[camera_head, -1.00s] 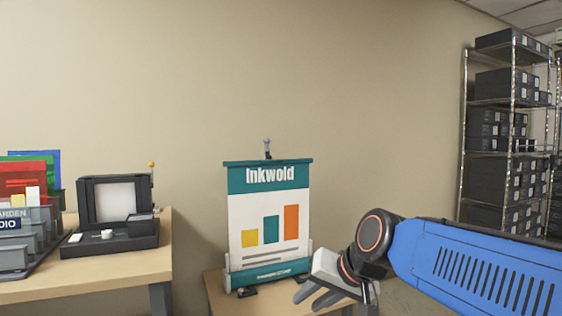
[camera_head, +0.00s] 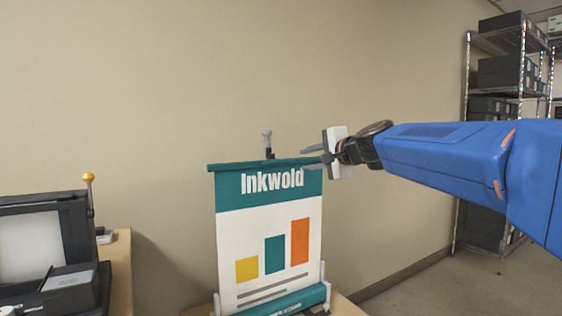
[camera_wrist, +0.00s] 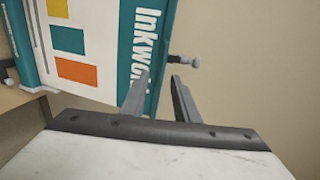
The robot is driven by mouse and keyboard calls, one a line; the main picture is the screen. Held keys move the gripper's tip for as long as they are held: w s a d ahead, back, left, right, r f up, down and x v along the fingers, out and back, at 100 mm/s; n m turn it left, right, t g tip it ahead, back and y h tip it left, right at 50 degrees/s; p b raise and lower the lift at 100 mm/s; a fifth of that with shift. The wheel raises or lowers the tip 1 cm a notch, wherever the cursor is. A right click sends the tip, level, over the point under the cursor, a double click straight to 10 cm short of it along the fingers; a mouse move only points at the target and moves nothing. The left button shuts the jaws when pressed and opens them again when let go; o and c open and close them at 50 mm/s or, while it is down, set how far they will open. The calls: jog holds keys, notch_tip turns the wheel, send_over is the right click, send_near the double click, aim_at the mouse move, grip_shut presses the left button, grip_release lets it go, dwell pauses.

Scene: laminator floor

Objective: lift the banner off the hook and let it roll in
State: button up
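The banner (camera_head: 268,240) is pulled up out of its base, white with a teal top reading "Inkwold" and yellow, teal and orange bars. Its top bar hangs at the hook (camera_head: 267,143), a grey post with a rounded head. The teal base (camera_head: 300,300) is at the bottom of the picture. My gripper (camera_head: 309,160) is at the top right corner of the banner, pointing left. In the wrist view, the two fingers (camera_wrist: 157,95) are apart, with the banner (camera_wrist: 95,45) and the hook (camera_wrist: 185,61) beyond them. Whether a finger touches the banner, I cannot tell.
A dark machine (camera_head: 50,250) with a yellow-knobbed lever stands on a table (camera_head: 121,265) at the left. Metal shelving (camera_head: 467,150) with dark boxes is at the right. A beige wall is behind the banner. The floor at the right is clear.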

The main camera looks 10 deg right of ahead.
aim_at(281, 161)
jog(key=x, duration=1.2)
jog(key=r+x, duration=0.1)
jog(key=x, duration=0.5)
jog(key=shift+w+d, duration=0.35)
jog(key=shift+w, duration=0.1)
grip_shut()
